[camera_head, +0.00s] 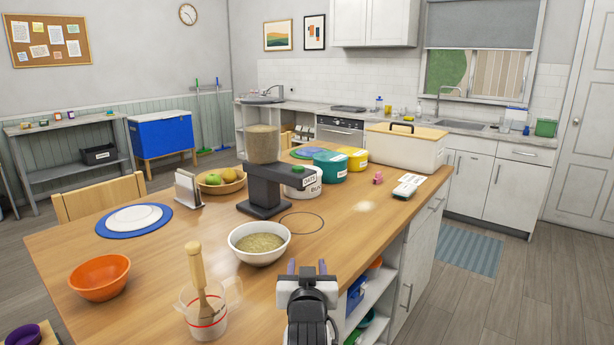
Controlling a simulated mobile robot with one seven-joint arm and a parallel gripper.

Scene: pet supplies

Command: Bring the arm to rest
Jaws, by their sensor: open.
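My gripper (307,268) is at the bottom middle, by the front edge of the wooden island top (135,258). Its two fingers point away from me, stand apart and hold nothing. A white bowl (259,256) full of grainy feed sits on the top just beyond and left of my gripper. A clear measuring cup (207,318) with a wooden-handled tool (196,265) in it stands to the left of my gripper. A dark dispenser (264,192) with a clear hopper of feed stands behind the bowl.
An orange bowl (100,276), a white plate on a blue mat (104,222), a fruit bowl (220,181), labelled tubs (329,168) and a white bin (404,150) are on the island. Open shelves (372,296) lie below its right edge. Floor at right (520,280) is clear.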

